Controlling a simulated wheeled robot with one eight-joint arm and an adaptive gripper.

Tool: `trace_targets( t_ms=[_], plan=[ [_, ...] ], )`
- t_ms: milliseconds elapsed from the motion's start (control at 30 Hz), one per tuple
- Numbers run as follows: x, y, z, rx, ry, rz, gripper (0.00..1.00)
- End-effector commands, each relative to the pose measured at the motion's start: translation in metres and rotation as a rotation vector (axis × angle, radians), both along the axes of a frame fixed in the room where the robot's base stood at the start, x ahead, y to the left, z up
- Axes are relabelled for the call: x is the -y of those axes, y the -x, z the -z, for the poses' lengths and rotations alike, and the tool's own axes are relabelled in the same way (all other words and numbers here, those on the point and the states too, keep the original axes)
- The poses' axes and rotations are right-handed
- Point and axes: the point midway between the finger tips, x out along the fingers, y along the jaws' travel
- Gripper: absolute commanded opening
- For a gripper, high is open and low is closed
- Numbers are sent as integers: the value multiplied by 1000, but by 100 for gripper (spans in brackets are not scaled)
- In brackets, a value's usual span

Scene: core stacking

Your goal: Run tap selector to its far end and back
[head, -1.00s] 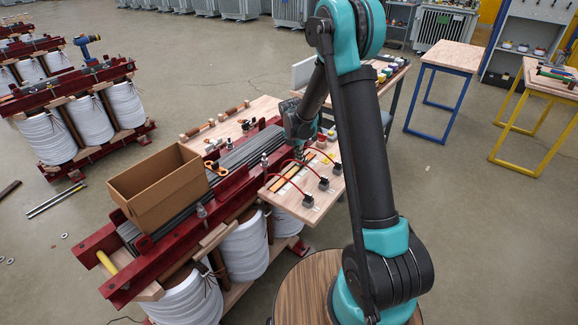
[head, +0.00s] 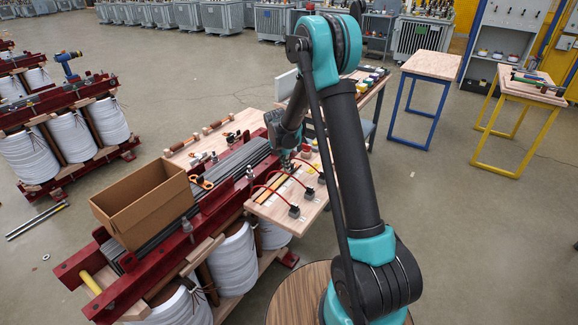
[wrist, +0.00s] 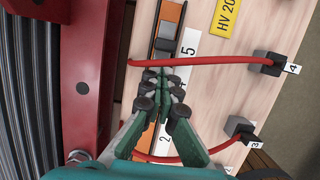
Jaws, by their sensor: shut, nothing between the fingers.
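The tap selector is an orange strip (wrist: 174,12) with a dark lengthwise slot, mounted on a pale wooden board (wrist: 250,90). A white number scale (wrist: 190,48) runs beside it, with a 5 and a 2 readable. A dark block sits in the slot near the 5 and may be the slider. My gripper (wrist: 160,82) is shut and empty over the strip, below that block in the picture. Its fingers hide the middle of the strip; I cannot tell whether they touch it. In the head view the board (head: 262,212) shows beside my gripper (head: 288,165).
Red cables (wrist: 215,62) arch over the strip to black terminals (wrist: 268,63) at the right. A dark red beam (wrist: 95,80) stands close along the left. A cardboard box (head: 145,205) sits on the transformer core. Wooden tables (head: 430,65) stand behind.

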Motion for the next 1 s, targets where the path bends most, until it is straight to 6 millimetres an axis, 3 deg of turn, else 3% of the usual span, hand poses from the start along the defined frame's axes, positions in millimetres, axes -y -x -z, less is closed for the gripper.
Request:
trace_targets(
  t_ms=[100,400,533,700,1000],
  plan=[
    [-18,11,-5,-3,-2,-1,0],
    [-25,23,-66,-5,-2,0,0],
    [-28,27,-83,-5,-2,0,0],
    [-30,29,-95,-5,-3,0,0],
    [-31,29,-97,-5,-3,0,0]
  ],
)
